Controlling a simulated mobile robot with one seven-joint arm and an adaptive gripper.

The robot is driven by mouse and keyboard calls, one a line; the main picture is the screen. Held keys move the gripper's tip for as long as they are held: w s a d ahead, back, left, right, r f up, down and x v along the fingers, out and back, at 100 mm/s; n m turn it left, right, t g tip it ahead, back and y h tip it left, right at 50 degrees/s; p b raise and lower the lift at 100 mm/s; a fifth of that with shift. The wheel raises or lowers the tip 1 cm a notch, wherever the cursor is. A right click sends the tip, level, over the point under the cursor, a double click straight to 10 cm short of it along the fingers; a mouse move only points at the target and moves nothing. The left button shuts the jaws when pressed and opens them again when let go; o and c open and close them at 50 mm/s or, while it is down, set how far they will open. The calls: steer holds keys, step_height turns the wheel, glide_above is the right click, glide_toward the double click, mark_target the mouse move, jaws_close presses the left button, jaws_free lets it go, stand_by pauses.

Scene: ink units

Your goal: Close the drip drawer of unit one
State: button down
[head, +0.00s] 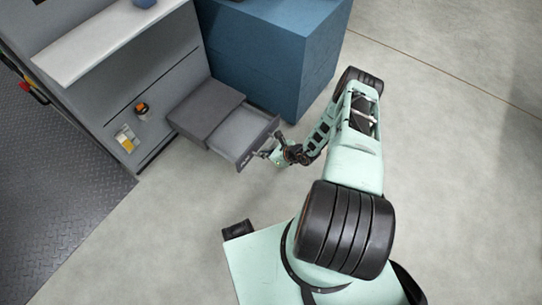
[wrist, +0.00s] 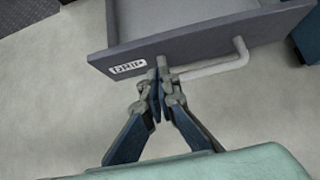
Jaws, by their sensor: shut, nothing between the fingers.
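The drip drawer (head: 238,134) is a grey open-topped drawer pulled out from the grey unit, in the middle of the head view. Its front panel (wrist: 205,50) carries a label reading "DRIP" (wrist: 128,69) and a pale bar handle (wrist: 222,67) in the wrist view. My gripper (wrist: 162,66) is shut and empty, its fingertips at the drawer front between the label and the handle's left end. I cannot tell whether the fingertips touch the panel. In the head view my gripper (head: 270,153) is at the drawer's front face, on its lower right side.
A grey cabinet (head: 165,70) with a white shelf (head: 110,38) stands behind the drawer. A blue cabinet (head: 290,60) stands close to its right. A small orange-and-black item (head: 142,109) and a yellow-and-white item (head: 125,139) sit left of the drawer. The floor (head: 180,230) in front is clear.

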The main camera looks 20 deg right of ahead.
mark_target(252, 149)
steer(key=shift+w+a+r, duration=0.1)
steer(key=shift+w+a, duration=0.35)
steer(key=shift+w, duration=0.25)
steer(key=shift+w+a+r, duration=0.1)
steer(key=shift+w+a, duration=0.35)
steer(key=shift+w, duration=0.25)
steer(key=shift+b, duration=0.3)
